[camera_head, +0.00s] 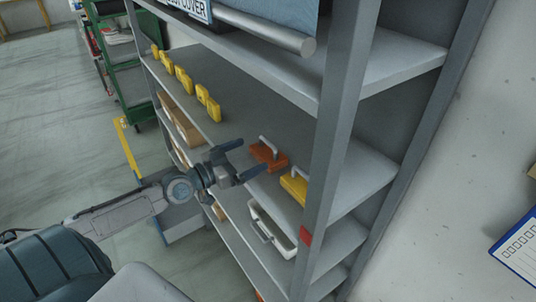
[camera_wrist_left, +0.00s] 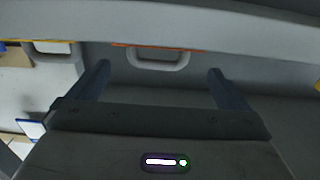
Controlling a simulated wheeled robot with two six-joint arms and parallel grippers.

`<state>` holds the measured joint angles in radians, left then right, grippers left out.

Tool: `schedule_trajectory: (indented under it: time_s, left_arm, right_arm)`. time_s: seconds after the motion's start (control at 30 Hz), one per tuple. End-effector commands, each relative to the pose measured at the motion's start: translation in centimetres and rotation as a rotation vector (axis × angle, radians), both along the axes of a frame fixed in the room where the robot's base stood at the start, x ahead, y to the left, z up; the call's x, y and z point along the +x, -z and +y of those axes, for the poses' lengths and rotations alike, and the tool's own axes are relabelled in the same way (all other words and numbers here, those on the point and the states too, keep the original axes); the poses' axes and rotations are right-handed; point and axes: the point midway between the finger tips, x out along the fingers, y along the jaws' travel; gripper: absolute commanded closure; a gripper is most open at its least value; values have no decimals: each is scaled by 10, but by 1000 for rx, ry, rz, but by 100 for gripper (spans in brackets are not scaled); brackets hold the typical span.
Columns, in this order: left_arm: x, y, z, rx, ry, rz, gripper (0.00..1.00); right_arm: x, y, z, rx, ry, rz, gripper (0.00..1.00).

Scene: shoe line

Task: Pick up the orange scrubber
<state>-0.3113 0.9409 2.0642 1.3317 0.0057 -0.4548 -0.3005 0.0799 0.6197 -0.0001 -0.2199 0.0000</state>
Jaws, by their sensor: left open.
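The orange scrubber (camera_head: 269,156), with a pale grey handle on top, rests on the middle shelf of the rack. My left gripper (camera_head: 251,157) is open and empty at the shelf's front edge, with its fingers pointing toward the scrubber. In the left wrist view the handle (camera_wrist_left: 158,64) and a thin orange strip of the scrubber show between the two spread fingers of the left gripper (camera_wrist_left: 160,72). The fingers look apart from it. Most of the orange body is hidden in that view. My right gripper is not in view.
A yellow scrubber (camera_head: 295,185) with a similar handle sits to the right on the same shelf, near the grey post (camera_head: 336,110). Several yellow objects (camera_head: 184,80) stand farther left. A white container (camera_head: 266,232) is on the shelf below. The shelf above (camera_head: 405,65) limits height.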

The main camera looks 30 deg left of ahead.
Motion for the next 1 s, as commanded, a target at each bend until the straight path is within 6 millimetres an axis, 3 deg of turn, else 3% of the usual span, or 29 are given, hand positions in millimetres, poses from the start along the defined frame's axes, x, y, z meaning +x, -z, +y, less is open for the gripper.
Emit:
schedule_trajectory:
  time_s: [0.37,0.67,1.0]
  left_arm:
    - [18,-2,-8,-2,2,1,1]
    - [43,-13,-21,-7,0,-1,1]
    - [63,-8,-29,-1,2,1,1]
  right_arm:
    - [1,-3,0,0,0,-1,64]
    - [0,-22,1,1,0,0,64]
    - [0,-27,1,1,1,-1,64]
